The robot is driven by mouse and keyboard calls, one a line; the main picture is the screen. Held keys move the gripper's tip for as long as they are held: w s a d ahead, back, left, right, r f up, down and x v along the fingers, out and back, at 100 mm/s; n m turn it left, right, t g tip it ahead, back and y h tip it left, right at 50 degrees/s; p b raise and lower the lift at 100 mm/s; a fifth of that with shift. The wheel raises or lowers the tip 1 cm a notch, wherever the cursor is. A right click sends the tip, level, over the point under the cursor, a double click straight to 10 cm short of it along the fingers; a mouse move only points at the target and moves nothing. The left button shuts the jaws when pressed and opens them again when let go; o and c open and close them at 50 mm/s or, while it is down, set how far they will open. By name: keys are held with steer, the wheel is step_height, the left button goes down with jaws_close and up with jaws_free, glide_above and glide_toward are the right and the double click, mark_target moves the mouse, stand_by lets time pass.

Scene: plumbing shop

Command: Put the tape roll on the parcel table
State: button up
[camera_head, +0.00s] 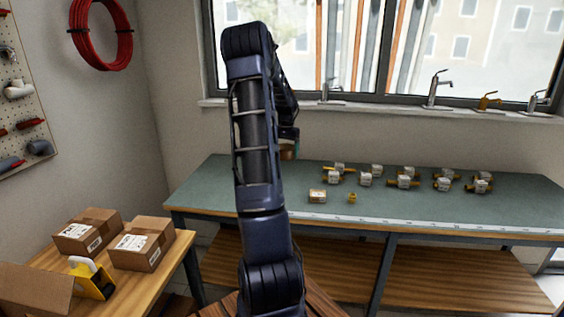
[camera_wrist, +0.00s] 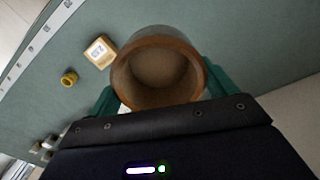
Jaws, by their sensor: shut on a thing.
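The tape roll (camera_wrist: 140,82) is a brown ring held between the green fingers of my gripper (camera_wrist: 160,90) in the wrist view. My gripper is shut on it. In the head view the roll (camera_head: 288,153) shows only partly beside my arm, above the back left of the green bench; most of my gripper is hidden behind the arm. The parcel table (camera_head: 150,285) is the wooden table at the lower left of the head view, well apart from my gripper. It carries cardboard boxes and a yellow tape dispenser (camera_head: 92,279).
The green workbench (camera_head: 235,190) stands below the window, with several brass fittings (camera_head: 404,182) on it, a small labelled box (camera_head: 317,196) and a small yellow fitting (camera_head: 352,197). Two closed boxes (camera_head: 142,244) fill the parcel table's back; its front right is bare.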

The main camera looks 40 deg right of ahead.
steer(key=shift+r, duration=0.45)
